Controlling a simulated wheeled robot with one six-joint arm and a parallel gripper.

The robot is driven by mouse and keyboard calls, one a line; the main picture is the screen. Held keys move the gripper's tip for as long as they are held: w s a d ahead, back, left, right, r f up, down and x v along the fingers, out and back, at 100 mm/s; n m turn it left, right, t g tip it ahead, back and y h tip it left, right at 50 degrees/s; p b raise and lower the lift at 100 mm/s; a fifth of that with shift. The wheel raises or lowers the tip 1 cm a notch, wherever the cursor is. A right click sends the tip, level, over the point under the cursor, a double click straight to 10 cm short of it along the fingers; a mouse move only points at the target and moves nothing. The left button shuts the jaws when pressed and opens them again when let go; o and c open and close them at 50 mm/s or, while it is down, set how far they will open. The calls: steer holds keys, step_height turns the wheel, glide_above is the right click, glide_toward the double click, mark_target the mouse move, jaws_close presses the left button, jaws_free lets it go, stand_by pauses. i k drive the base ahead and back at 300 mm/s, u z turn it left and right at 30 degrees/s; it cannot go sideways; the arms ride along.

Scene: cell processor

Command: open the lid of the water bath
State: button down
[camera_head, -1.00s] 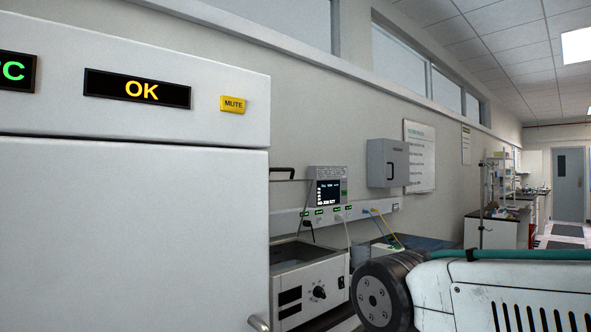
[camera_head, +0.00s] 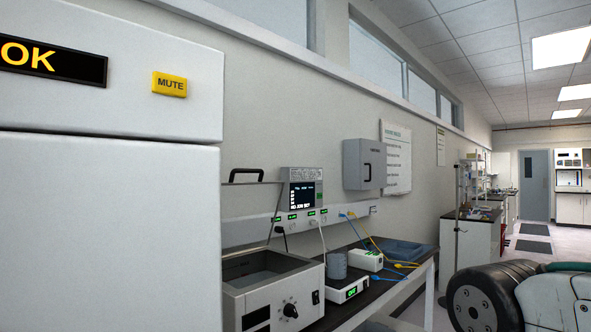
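The water bath (camera_head: 268,304) appears to be the pale box with a black dial on the bench at the lower left, partly hidden by the white cabinet. Its steel-rimmed tank shows open from above. Its lid (camera_head: 250,205) appears raised, a thin panel standing up behind the tank with a black handle (camera_head: 247,172) at its top edge. My gripper is not in view. Part of my arm, with a black round joint, shows at the lower right, well apart from the bath.
A tall white cabinet (camera_head: 105,230) with a yellow MUTE button fills the left foreground. Right of the bath, the bench holds a small device with a grey beaker (camera_head: 337,265), a white box (camera_head: 366,260), cables and a blue tray (camera_head: 400,251). Floor shows beyond the bench.

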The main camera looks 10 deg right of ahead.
mark_target(261, 172)
steer(key=z, duration=0.05)
steer(key=i, duration=0.95)
steer(key=u, duration=0.8)
